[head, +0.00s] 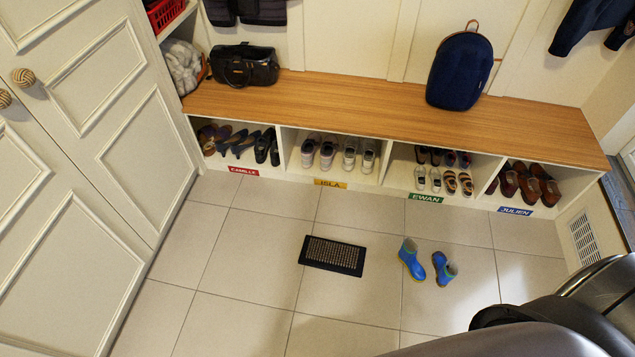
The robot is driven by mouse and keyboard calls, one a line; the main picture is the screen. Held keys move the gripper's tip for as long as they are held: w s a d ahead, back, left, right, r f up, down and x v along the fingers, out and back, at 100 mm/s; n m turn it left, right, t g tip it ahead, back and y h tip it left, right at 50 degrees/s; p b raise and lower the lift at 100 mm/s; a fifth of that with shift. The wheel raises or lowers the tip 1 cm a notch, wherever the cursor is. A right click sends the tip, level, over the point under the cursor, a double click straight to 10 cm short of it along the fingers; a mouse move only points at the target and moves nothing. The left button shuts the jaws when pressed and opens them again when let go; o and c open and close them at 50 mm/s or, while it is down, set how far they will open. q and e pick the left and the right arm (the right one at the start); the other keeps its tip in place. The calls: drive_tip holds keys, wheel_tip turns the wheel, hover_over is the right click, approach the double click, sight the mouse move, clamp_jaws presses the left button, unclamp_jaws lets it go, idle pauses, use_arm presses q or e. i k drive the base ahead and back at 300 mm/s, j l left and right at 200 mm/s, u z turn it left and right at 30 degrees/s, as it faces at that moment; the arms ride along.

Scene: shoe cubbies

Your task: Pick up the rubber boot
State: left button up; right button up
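Two small blue rubber boots are on the tiled floor in the head view, in front of the cubby bench. The left boot (411,259) is upright with a yellowish sole edge. The right boot (444,269) is just beside it, a little apart, and its pose is hard to tell. Neither of my grippers is in view. Dark, rounded parts at the bottom right seem to be mine, and nothing there touches the boots.
A dark floor mat (333,255) lies left of the boots. The wooden bench (350,103) has cubbies of shoes labelled Camille, Isla, Ewan and Julien. A black handbag (244,65) and a navy backpack (461,72) sit on it. White cabinet doors (80,180) stand left. Floor is otherwise clear.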

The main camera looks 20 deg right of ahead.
sight(407, 255)
drive_tip(key=z, duration=1.6)
drive_tip(key=i+l+u, duration=0.3)
drive_tip(key=i+l, duration=0.15)
